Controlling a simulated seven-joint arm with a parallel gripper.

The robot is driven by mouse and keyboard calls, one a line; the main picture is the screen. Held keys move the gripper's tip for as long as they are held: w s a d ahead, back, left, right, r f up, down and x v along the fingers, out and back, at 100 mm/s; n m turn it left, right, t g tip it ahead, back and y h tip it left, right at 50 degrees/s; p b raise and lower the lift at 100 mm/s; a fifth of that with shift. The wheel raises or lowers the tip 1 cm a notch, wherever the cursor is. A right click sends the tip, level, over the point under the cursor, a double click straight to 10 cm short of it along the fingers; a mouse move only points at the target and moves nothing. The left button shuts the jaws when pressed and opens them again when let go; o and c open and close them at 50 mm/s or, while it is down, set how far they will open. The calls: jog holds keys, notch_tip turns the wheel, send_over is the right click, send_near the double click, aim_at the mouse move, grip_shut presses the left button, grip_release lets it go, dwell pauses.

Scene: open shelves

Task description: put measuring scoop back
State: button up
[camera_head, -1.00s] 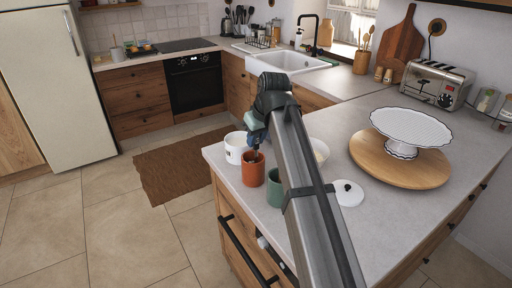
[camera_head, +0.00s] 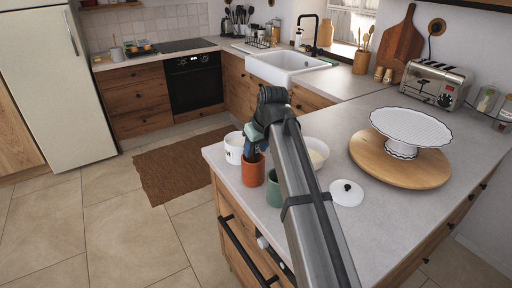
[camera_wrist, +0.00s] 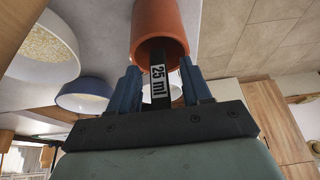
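The measuring scoop (camera_wrist: 158,84) shows in the wrist view as a flat black handle with a white "25 ml" label. Its far end runs into the mouth of the orange cup (camera_wrist: 160,28); its bowl is hidden. The orange cup also shows in the head view (camera_head: 252,174), standing near the counter's corner. My gripper (camera_wrist: 163,82) has its two blue fingers on either side of the handle, with a narrow gap at each side, so it looks open. In the head view my gripper (camera_head: 254,154) points down at the orange cup's rim.
A white cup (camera_head: 234,148) stands left of the orange cup and a green cup (camera_head: 273,190) right of it. A bowl with pale contents (camera_head: 319,150) and a white lid (camera_head: 347,192) lie further right. A cake stand (camera_head: 410,128) is on a round board (camera_head: 398,170).

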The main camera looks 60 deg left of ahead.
jog(key=v, duration=1.2)
jog(key=shift+r, duration=0.2)
jog(key=shift+w, duration=0.1)
